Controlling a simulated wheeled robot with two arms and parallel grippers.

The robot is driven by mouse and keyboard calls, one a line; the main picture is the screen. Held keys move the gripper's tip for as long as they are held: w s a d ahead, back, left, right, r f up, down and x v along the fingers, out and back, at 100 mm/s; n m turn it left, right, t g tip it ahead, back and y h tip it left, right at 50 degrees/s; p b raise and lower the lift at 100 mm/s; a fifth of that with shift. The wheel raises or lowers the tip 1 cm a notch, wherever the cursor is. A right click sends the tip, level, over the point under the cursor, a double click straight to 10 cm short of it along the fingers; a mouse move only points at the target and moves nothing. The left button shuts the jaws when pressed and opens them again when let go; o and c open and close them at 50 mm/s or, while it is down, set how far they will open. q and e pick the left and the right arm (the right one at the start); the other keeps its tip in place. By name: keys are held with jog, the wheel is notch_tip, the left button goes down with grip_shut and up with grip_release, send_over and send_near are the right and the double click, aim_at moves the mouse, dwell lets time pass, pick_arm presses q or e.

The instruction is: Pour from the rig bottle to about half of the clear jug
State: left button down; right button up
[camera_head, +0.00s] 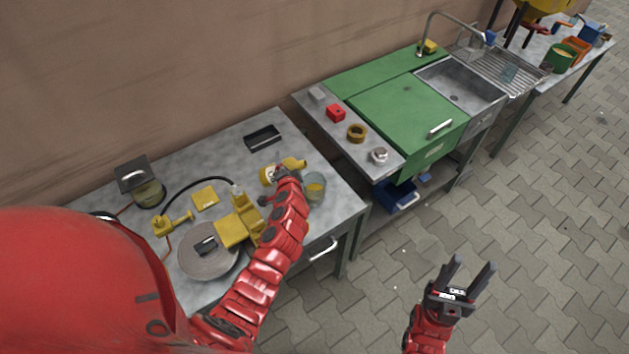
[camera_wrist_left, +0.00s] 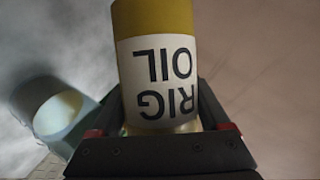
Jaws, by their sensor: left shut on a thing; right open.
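The rig bottle (camera_head: 295,163) is yellow with a pale label; in the left wrist view the bottle (camera_wrist_left: 156,70) shows RIG OIL upside down. My left gripper (camera_head: 281,173) is shut on it and holds it tilted above the bench, beside the jug. The clear jug (camera_head: 317,183) stands upright near the bench's right edge with yellow liquid inside. The jug also shows in the left wrist view (camera_wrist_left: 68,122), at the left. The exact liquid level and any stream are not clear. My right gripper (camera_head: 467,278) is open and empty over the paving.
A green cabinet counter (camera_head: 410,110) with a sink (camera_head: 462,85) stands to the right. Paving at front right is clear.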

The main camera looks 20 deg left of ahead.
pick_arm(q)
jog(key=shift+a+f+y+b, duration=0.1)
jog(key=shift+y+b, duration=0.2)
dwell(0.9)
jog(key=shift+a+r+m+y, duration=0.15)
jog(key=shift+r+m+y, duration=0.25)
jog(key=shift+r+m, duration=0.3)
dwell(1.8)
jog(key=shift+d+r+m+y+b, duration=0.35)
jog(key=shift+r+m+y+b, duration=0.15)
jog(key=shift+m, duration=0.2)
dwell(1.8)
jog(key=shift+f+m+y+b, duration=0.15)
jog(key=shift+m+y+b, duration=0.2)
jog(key=shift+b, duration=0.3)
dwell(1.0)
